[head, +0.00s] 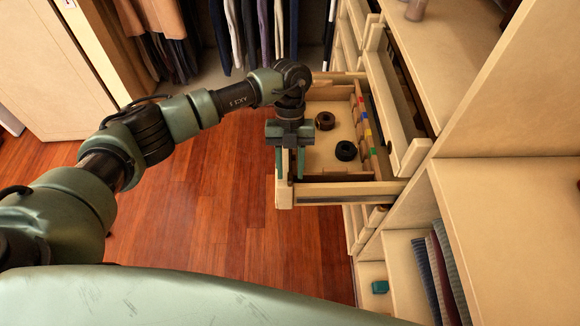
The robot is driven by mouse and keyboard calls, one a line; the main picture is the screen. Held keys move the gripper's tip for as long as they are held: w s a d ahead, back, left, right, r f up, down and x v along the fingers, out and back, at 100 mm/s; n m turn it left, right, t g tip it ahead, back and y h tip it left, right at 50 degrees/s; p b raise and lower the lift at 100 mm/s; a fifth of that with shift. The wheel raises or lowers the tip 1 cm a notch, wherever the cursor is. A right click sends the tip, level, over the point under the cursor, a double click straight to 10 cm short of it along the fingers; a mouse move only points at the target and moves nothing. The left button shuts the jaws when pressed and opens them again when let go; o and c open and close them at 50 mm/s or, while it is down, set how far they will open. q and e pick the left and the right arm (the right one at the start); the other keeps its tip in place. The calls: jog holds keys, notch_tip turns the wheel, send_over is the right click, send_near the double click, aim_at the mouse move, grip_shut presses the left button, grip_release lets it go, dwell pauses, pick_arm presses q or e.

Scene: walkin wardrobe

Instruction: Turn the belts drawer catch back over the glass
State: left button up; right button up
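A pale wooden drawer (345,193) is pulled out from the cabinet on the right, with dark rolled belts (346,151) inside. My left gripper (289,177) points down at the drawer's outer left end. Its two green fingers stand apart, one on each side of the drawer's front panel (284,195). I cannot tell whether they touch the wood. A second rolled belt (325,120) lies farther back. I cannot make out the catch; it may be hidden by the gripper. I cannot clearly make out a glass pane. My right gripper is out of view.
Another narrow drawer or frame (393,95) juts out above the right part of the belts drawer. Small coloured pieces (367,133) line a strip inside. Clothes (265,30) hang at the back. Shelves (510,210) stand close on the right. The wooden floor (215,210) is clear.

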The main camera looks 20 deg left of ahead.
pick_arm(q)
jog(key=b+v, duration=0.1)
jog(key=v, duration=0.6)
jog(key=shift+w+r, duration=0.2)
jog(key=shift+r, duration=0.15)
